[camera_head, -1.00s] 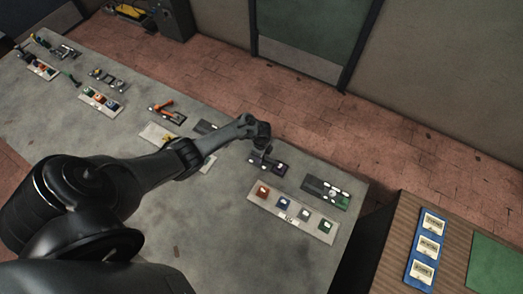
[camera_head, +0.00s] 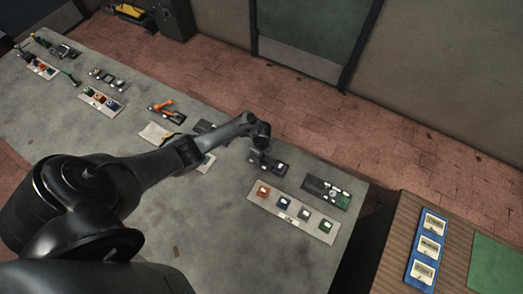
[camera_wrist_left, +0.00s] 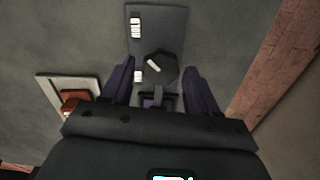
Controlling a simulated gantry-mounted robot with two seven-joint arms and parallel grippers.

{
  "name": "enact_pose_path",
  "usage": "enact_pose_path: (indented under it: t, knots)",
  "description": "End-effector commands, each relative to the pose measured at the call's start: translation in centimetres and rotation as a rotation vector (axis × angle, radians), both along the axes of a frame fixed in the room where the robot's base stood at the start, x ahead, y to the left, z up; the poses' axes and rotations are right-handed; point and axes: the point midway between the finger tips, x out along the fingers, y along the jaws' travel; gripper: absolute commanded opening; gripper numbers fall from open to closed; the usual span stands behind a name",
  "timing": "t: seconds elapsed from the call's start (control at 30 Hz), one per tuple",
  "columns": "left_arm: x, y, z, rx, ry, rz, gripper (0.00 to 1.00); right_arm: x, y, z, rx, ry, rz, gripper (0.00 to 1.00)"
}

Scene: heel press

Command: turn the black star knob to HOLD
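The black star knob (camera_wrist_left: 158,67) sits on a dark grey plate (camera_wrist_left: 158,20) in the left wrist view, with a pale pointer mark on its top. White labels on the plate are too small to read. My left gripper (camera_wrist_left: 159,72) is open, with one finger on each side of the knob; clear gaps show, and contact is not visible. In the head view my left gripper (camera_head: 261,146) is over the plate (camera_head: 279,168) and hides most of the knob. My right gripper is not in view.
A pale strip with several coloured buttons (camera_head: 293,217) lies in front of the plate. A dark panel with green parts (camera_head: 327,192) is to its right. More fixtures stand along the grey bench to the left. A blue board with white cards (camera_head: 428,248) lies on the wooden table at right.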

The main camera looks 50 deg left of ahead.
Motion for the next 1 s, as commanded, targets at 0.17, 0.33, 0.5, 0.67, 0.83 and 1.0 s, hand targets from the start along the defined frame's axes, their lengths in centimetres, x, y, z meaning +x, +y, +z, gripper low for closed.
enact_pose_path:
  t: [0.17, 0.33, 0.5, 0.67, 0.83, 1.0]
  knots:
    - [0.0, 0.0, 0.0, 0.0, 0.0, 0.001, 0.69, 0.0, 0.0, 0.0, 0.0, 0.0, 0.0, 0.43]
    - [0.0, 0.0, 0.1, 0.0, 0.0, 0.001, 0.69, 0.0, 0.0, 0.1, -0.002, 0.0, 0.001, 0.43]
    - [0.1, 0.0, 1.2, -0.002, -0.001, 0.0, 0.69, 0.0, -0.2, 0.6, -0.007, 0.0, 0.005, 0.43]
    - [0.1, 0.1, 3.7, 0.001, -0.003, -0.001, 0.69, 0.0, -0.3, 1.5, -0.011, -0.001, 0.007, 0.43]
    - [0.1, 0.0, 6.6, 0.0, -0.002, -0.001, 0.69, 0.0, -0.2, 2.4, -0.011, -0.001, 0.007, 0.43]
    - [0.1, 0.0, 9.1, 0.0, -0.002, -0.001, 0.69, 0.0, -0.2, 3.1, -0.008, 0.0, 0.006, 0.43]
